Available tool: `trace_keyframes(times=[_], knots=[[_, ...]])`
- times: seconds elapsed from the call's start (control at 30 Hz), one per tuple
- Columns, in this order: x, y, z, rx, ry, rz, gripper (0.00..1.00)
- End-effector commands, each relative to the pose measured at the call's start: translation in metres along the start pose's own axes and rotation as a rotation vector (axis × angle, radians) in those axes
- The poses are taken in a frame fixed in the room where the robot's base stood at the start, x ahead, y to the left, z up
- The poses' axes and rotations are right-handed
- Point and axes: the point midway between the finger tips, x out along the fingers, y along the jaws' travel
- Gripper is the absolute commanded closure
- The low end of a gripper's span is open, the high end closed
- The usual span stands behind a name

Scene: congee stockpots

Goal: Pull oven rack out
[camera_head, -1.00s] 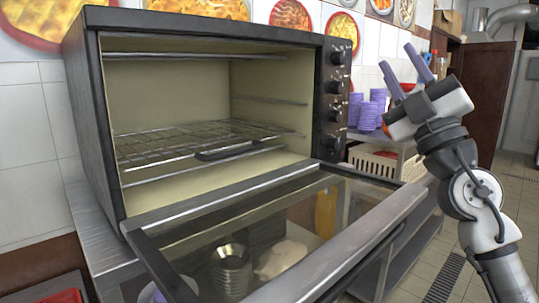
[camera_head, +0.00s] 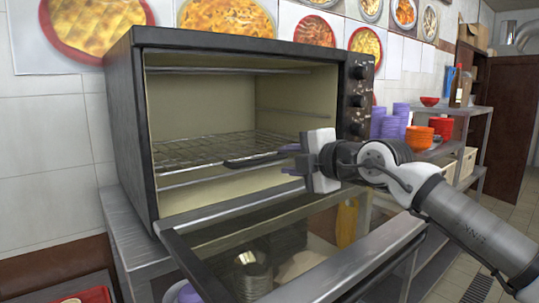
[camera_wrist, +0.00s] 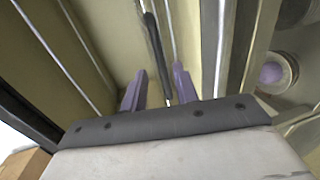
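The oven (camera_head: 125,120) stands on a metal shelf with its glass door (camera_head: 350,268) folded down. The wire rack (camera_head: 205,150) lies level inside, with a dark handle (camera_head: 254,160) at its front edge. My gripper (camera_head: 288,159) is at the oven's mouth, just right of the handle, its fingers pointing left toward it. In the wrist view the two purple fingers (camera_wrist: 156,90) are apart, and the dark handle (camera_wrist: 154,50) runs lengthwise between them. Whether they touch it cannot be told.
The lowered door sticks out below my gripper. Steel bowls (camera_head: 252,273) show through its glass, underneath. Purple cups (camera_head: 390,122) and orange bowls (camera_head: 419,137) stand on a shelf at the right. The control knobs (camera_head: 358,102) are near my wrist.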

Motion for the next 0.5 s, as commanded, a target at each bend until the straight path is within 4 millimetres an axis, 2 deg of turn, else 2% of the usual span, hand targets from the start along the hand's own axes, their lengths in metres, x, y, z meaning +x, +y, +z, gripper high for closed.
trace_keyframes(times=[0.2, 0.33, 0.5], knots=[[0.044, 0.004, -0.001, -0.001, 0.003, 0.001, 0.70], [0.061, 0.003, 0.000, 0.000, 0.001, 0.002, 0.70], [0.072, 0.001, 0.000, -0.001, 0.000, 0.002, 0.70]])
